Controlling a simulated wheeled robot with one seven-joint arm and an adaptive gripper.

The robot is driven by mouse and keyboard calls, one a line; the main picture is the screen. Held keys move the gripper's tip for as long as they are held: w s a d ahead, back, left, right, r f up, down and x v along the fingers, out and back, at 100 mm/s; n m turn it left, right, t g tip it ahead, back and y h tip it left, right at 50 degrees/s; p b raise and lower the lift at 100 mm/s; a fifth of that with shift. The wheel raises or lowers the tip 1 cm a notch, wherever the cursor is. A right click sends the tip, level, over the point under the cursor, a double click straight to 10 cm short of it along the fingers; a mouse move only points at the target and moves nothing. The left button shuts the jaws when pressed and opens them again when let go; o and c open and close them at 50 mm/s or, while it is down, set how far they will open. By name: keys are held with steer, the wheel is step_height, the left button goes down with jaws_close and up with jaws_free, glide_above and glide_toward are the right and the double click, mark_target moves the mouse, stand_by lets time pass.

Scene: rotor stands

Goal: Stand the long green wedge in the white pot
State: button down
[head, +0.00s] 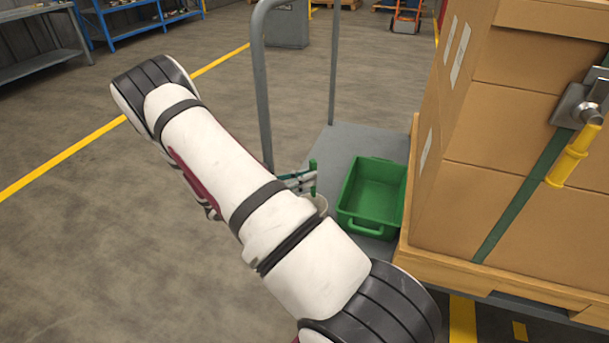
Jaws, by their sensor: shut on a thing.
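The long green wedge (313,168) shows as a narrow upright strip just right of my arm, over the cart's deck. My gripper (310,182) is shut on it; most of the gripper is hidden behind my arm. The white pot (322,204) stands just below, with only part of its rim and side showing past my arm. The wedge's lower end lies at or just above the pot's rim in this view; I cannot tell whether it is inside the pot.
A green bin (346,209) with an empty inside stands on the grey cart (338,145) right of the pot. The cart's tall grey handle (258,80) rises behind my arm. Strapped cardboard boxes (500,140) on a wooden pallet (500,279) block the right side. Open floor lies left.

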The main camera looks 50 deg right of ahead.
mark_target(310, 194)
steer(key=shift+f+b, duration=2.15)
steer(key=shift+f, duration=1.45)
steer(key=c, duration=1.5)
jaws_free()
steer(key=shift+o, duration=0.2)
steer(key=shift+w+a, duration=0.1)
steer(key=v, duration=1.2)
